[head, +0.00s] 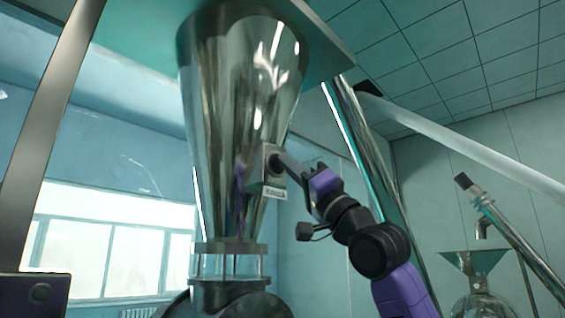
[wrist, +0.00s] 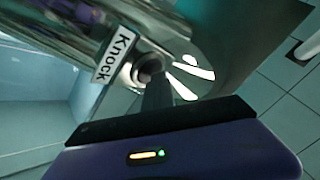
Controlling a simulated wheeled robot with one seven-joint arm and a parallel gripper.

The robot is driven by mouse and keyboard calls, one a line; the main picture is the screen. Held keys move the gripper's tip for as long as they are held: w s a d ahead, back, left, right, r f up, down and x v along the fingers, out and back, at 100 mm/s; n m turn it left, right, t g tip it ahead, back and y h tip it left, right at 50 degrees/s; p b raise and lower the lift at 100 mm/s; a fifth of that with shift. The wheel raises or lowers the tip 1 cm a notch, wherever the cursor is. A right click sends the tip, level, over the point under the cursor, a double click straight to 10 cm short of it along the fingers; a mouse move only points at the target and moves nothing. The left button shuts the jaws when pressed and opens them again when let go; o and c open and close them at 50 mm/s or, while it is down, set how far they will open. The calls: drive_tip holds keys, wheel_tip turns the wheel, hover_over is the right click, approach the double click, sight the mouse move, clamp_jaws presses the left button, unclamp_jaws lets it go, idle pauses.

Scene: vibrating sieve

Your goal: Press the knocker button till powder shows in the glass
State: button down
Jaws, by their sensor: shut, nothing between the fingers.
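The knocker box (head: 270,172) is mounted on the right side of the steel hopper (head: 240,90), with a "Knock" label below it. My gripper (head: 280,162) is shut and empty, its tips at the button face of the box. In the wrist view the round dark button (wrist: 150,66) sits beside the "Knock" label (wrist: 114,54), and my fingers (wrist: 156,92) reach up to it. They look to be touching it, but how far it is pressed I cannot tell. The sight glass (head: 228,262) under the hopper looks clear, with no powder visible in it.
A steel post (head: 368,150) stands behind my arm on the right. A funnel (head: 474,262) and a slanted pipe (head: 510,235) are at the lower right.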

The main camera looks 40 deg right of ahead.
drive_tip(key=shift+f, duration=0.1)
drive_tip(key=shift+s+b, duration=0.3)
drive_tip(key=shift+s, duration=0.85)
drive_tip(key=shift+s, duration=0.1)
drive_tip(key=s+b, duration=0.1)
drive_tip(key=s, duration=0.4)
idle(0.7)
